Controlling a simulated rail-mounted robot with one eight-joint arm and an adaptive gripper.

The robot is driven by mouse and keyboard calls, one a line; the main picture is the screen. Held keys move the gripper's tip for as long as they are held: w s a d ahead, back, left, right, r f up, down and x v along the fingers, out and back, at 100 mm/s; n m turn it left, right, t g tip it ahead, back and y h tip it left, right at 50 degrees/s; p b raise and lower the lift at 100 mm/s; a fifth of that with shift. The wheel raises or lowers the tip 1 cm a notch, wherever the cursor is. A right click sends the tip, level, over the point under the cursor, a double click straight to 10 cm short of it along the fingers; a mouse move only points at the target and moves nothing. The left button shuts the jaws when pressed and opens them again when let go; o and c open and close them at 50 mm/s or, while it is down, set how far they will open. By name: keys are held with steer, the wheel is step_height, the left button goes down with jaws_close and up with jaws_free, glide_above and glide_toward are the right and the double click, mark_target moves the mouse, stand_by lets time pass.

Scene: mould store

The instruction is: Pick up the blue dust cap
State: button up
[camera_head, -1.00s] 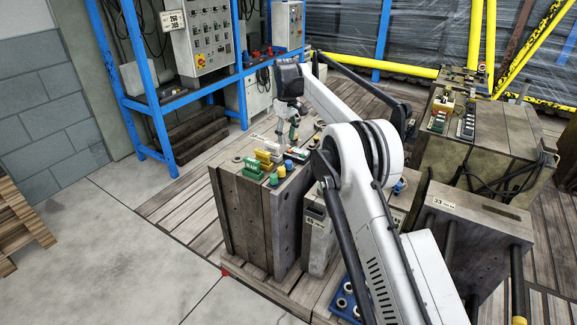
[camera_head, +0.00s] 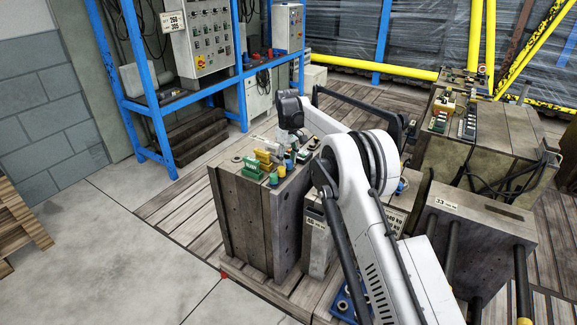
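Small caps stand in a short row on top of the large mould block (camera_head: 240,215), near its front right edge. My gripper (camera_head: 290,151) points down just above or behind the far blue cap. It is small and partly hidden, so I cannot tell whether it touches the cap or how its fingers stand.
Green and yellow connector blocks (camera_head: 254,168) stand just left of the caps. A grey box (camera_head: 317,235) adjoins the block on the right. A blue rack (camera_head: 160,125) with control cabinets stands at the back left. The concrete floor (camera_head: 130,260) at the front left is clear.

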mark_target(287, 161)
steer(key=shift+c, duration=0.3)
steer(key=c, duration=0.3)
steer(key=shift+c, duration=0.2)
steer(key=shift+r, duration=0.1)
steer(key=shift+r, duration=0.5)
steer(key=r, duration=0.1)
steer(key=r+p, duration=0.1)
steer(key=r, duration=0.1)
steer(key=shift+s+a+r, duration=0.1)
steer(key=shift+s+r, duration=0.1)
steer(key=shift+r, duration=0.05)
steer(key=s+a+r+p, duration=0.1)
steer(key=s+a+r, duration=0.3)
steer(key=s, duration=0.6)
step_height(287, 161, up, 2)
steer(key=shift+s+a+r, duration=0.15)
steer(key=shift+s+r, duration=0.05)
